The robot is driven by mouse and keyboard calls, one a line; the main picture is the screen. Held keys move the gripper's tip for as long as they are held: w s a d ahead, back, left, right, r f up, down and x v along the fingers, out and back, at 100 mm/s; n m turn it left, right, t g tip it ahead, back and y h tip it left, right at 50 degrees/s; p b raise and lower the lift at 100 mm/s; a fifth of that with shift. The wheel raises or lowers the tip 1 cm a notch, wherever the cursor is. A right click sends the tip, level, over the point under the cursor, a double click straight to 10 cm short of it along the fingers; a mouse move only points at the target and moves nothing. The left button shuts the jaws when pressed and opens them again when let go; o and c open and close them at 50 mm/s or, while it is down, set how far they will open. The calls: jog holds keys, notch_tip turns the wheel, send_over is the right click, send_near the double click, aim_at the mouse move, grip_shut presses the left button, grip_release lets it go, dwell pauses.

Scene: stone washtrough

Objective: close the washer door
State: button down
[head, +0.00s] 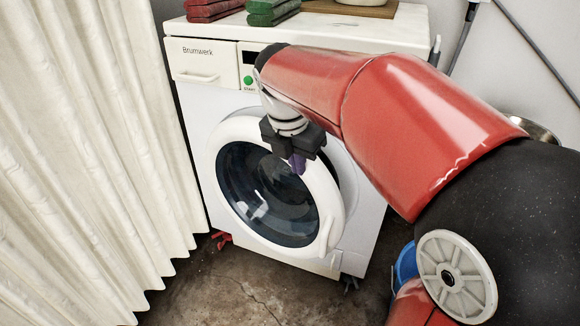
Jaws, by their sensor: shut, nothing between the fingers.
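The washer (370,190) is a white front loader. Its round door (333,205) has a white ring and dark glass. The door seems slightly ajar: a dark gap shows behind its upper right rim, and its right side stands out from the front panel. A small handle shows on the lower right of the ring. My gripper (297,166), dark with purple fingertips, is shut and empty. It overlaps the upper right part of the door in the picture; whether it touches the door I cannot tell. My red arm hides the washer's upper right front.
A white curtain (75,150) hangs close on the left. Folded red towels (210,8), green towels (270,10) and a wooden board (350,9) lie on the washer top. Bare concrete floor (225,285) lies in front. A blue object (405,264) shows at lower right.

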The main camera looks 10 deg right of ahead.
jog(key=shift+w+d+r, duration=0.1)
jog(key=shift+w+d, duration=0.05)
jog(key=shift+d, duration=0.05)
